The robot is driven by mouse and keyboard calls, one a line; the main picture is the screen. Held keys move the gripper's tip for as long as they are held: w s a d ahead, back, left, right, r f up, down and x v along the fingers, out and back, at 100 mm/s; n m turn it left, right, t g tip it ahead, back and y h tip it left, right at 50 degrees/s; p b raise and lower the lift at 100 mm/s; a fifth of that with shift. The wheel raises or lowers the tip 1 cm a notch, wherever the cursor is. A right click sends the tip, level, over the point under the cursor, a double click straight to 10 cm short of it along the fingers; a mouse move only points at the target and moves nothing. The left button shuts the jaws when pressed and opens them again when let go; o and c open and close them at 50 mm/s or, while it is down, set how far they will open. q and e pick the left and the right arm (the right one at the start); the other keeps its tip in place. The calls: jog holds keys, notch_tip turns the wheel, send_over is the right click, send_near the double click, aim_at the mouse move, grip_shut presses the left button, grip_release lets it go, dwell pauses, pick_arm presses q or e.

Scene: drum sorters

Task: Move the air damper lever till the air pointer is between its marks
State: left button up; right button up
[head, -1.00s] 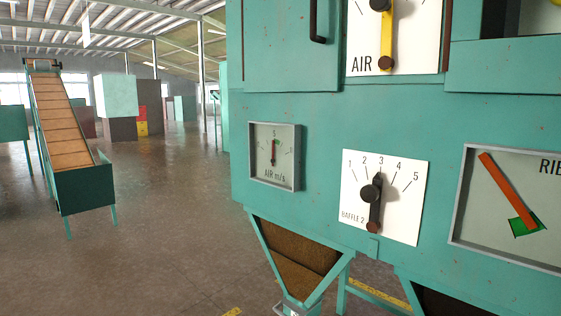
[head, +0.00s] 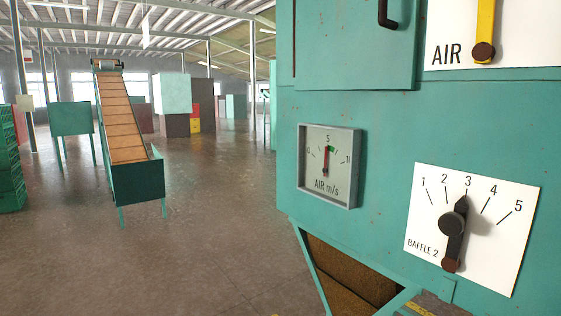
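The yellow air damper lever (head: 485,22) shows at the top right on a white plate marked AIR (head: 446,54). Only its lower part, with a dark brown pivot, is in view; its upper end is cut off. The air gauge (head: 329,166), marked AIR m/s with 0, 5 and 10, is on the teal machine front. Whether the tip is inside the green cannot be told. Neither gripper is in view.
The BAFFLE 2 plate (head: 472,228) is at the right; its black lever (head: 456,225) points near 3. A hopper (head: 350,280) hangs below the teal machine. An inclined conveyor (head: 120,125) and stacked boxes stand at the left. The floor between is clear.

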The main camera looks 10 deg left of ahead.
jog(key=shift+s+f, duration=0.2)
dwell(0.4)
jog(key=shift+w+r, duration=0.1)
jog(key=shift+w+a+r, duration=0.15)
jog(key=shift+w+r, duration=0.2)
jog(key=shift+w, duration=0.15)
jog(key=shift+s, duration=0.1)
